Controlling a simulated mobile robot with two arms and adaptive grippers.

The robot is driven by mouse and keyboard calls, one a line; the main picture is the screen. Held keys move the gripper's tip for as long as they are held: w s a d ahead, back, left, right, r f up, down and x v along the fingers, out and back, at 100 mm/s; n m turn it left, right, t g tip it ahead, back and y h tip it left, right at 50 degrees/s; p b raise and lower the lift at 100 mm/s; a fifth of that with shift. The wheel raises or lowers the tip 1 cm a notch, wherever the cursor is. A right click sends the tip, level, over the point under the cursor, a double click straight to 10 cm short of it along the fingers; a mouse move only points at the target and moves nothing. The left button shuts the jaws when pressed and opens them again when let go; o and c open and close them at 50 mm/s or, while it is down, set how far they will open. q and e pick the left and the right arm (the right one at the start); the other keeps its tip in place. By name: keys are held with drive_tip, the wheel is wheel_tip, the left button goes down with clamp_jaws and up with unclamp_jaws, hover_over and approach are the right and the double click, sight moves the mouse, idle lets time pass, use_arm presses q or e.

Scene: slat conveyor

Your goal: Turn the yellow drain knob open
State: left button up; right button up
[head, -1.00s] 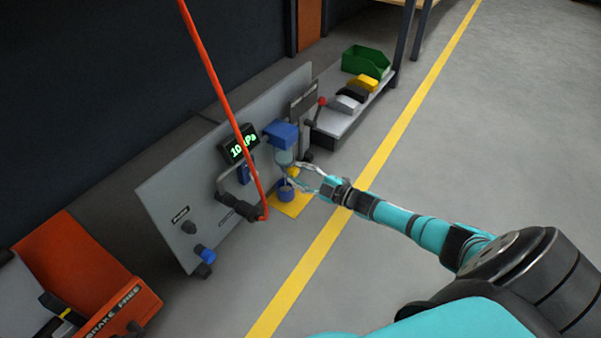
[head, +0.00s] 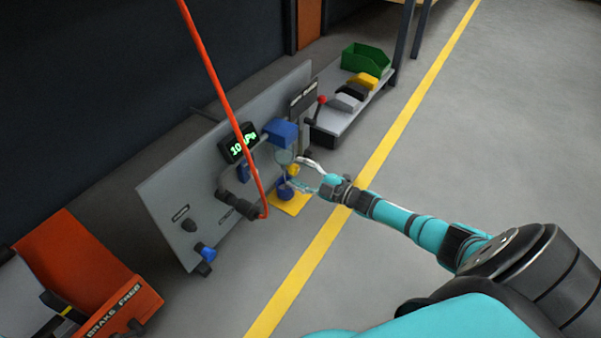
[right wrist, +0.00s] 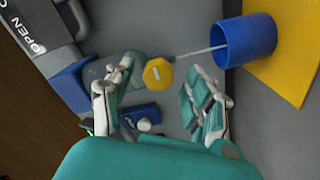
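The yellow drain knob (head: 294,170) is small in the head view, below the clear bowl (head: 284,157) on the grey panel. In the right wrist view the yellow knob (right wrist: 158,73) is faceted with a pale bar on its face. My right gripper (head: 298,174) is open in front of it. In the right wrist view, the open fingers of the right gripper (right wrist: 162,76) stand on either side of the knob, with visible gaps. A thin pale stem runs from near the knob toward a blue cup (right wrist: 245,38). My left gripper is not in view.
The blue cup (head: 285,192) stands on a yellow mat (head: 296,205) below the knob. A blue block (head: 281,133) sits above the bowl. A red hose (head: 222,95) hangs before the grey panel (head: 172,190). A low shelf (head: 335,120) with bins is behind; open floor lies right.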

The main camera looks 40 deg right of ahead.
drive_tip(key=v, duration=1.2)
idle(0.5)
